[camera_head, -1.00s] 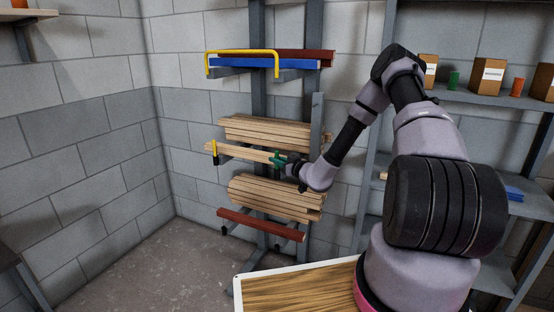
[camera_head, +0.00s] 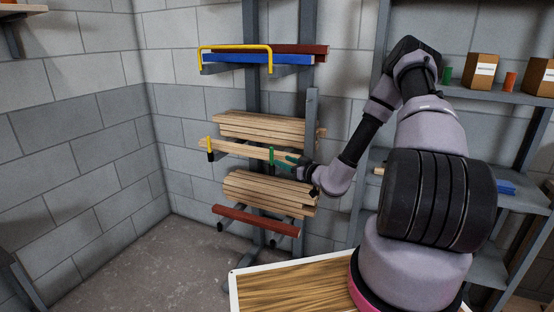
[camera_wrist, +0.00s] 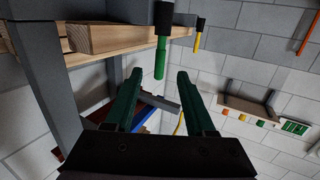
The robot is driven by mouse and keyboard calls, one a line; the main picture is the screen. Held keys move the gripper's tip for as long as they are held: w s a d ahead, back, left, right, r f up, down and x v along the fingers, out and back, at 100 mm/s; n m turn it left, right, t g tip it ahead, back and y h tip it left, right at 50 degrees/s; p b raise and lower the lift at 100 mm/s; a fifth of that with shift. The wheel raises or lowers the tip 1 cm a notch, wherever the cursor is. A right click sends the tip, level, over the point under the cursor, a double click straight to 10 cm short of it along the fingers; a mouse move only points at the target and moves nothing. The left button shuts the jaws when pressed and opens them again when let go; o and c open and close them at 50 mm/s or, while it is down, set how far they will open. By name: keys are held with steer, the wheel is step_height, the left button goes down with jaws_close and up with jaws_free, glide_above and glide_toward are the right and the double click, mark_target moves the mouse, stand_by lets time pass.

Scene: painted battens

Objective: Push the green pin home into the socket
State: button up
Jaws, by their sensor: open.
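The green pin (camera_head: 271,154) stands upright in front of the batten on the rack's middle arm. In the wrist view, which is turned upside down, the green pin (camera_wrist: 160,57) projects from a black socket (camera_wrist: 163,17). A good length of green shows outside the socket. How deep it sits inside is hidden. My gripper (camera_head: 287,161) is just right of the pin. In the wrist view my gripper (camera_wrist: 158,76) is open, its two green fingers apart, with the pin's free end in line with the gap and nothing held.
A yellow pin (camera_head: 209,143) stands in a black socket at the batten's left end. Battens (camera_head: 265,129) lie above and more battens (camera_head: 265,192) below, with a rack upright (camera_head: 312,120) close to my wrist. A yellow bar (camera_head: 235,47) and red bar (camera_head: 255,220) are farther off.

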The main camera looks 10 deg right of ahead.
steer(key=v, duration=0.2)
steer(key=shift+s+d, duration=0.15)
steer(key=shift+s, duration=0.1)
